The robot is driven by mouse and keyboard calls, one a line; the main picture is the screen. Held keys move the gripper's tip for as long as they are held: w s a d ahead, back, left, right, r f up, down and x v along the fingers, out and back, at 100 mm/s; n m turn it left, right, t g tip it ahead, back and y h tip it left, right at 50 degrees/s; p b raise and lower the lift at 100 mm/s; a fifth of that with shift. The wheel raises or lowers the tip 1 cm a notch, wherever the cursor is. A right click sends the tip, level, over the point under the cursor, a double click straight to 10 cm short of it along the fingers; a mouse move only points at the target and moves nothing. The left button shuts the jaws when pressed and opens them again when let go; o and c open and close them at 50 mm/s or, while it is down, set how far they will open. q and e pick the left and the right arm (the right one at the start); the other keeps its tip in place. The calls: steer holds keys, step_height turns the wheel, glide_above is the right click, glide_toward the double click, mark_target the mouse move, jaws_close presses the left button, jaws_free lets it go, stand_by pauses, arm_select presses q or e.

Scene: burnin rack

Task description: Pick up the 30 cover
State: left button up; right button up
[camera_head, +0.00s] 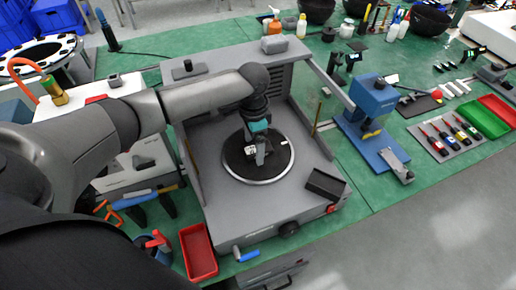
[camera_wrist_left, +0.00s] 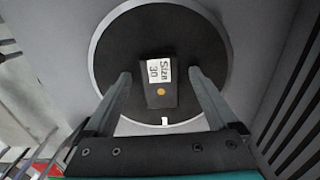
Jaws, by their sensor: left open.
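The 30 cover is a dark round disc (camera_head: 236,157) set inside a pale ring on the grey machine. It also shows in the left wrist view (camera_wrist_left: 203,46), with a raised dark grip block (camera_wrist_left: 160,97) at its middle. A white label on the block reads "Size 30", with an orange dot below it. My left gripper (camera_head: 260,158) reaches down over the disc. In the left wrist view its two fingers (camera_wrist_left: 160,78) are open, one on each side of the block, with gaps showing. Whether the fingertips touch the disc cannot be told. My right gripper is out of view.
The grey machine (camera_head: 225,222) has raised side walls and a back around the disc. A small black tray (camera_head: 325,185) sits at its front right. A blue press (camera_head: 372,105) stands to the right on the green bench. A red bin (camera_head: 198,252) is at front left.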

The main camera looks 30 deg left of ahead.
arm_select(q)
jaws_close()
stand_by(0.6)
